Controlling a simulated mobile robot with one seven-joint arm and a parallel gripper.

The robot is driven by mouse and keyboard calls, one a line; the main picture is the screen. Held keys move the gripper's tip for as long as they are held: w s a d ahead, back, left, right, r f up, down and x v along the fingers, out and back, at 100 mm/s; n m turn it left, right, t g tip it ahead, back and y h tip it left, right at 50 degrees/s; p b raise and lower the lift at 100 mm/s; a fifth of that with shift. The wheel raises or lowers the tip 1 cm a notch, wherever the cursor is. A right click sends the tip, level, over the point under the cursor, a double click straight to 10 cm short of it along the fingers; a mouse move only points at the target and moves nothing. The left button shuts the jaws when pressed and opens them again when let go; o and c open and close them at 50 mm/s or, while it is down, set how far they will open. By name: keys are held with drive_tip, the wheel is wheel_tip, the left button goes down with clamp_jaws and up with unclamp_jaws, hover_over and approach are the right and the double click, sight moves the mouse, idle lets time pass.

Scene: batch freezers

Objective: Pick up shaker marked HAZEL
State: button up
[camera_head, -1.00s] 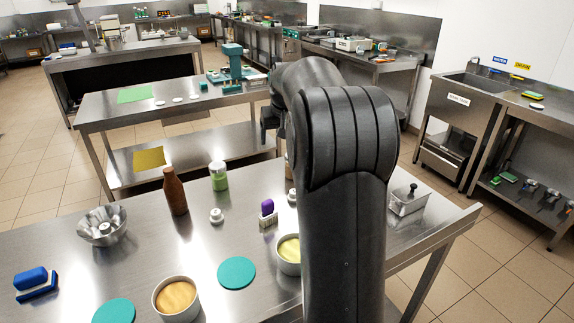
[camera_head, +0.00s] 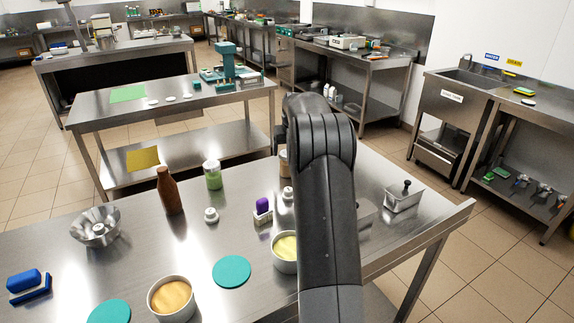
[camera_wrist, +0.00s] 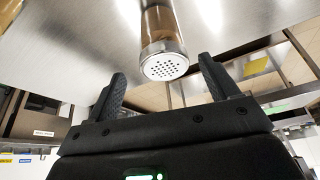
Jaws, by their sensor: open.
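A shaker (camera_wrist: 160,35) with brown contents and a perforated metal cap shows in the wrist view. No HAZEL marking is readable on it. My gripper (camera_wrist: 162,70) is open, with one finger on each side of the shaker's cap end and visible gaps on both sides. In the head view a brown-filled container (camera_head: 283,162), probably this shaker, is mostly hidden behind my arm. A second shaker (camera_head: 212,175) with green contents stands to the left.
A teal disc (camera_head: 231,271) lies at front. Bare table separates them.

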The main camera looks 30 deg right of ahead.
drive_tip(key=x, duration=0.5)
drive_tip(key=shift+a, duration=0.25)
drive_tip(key=shift+c, duration=0.3)
drive_tip(key=c, duration=1.1)
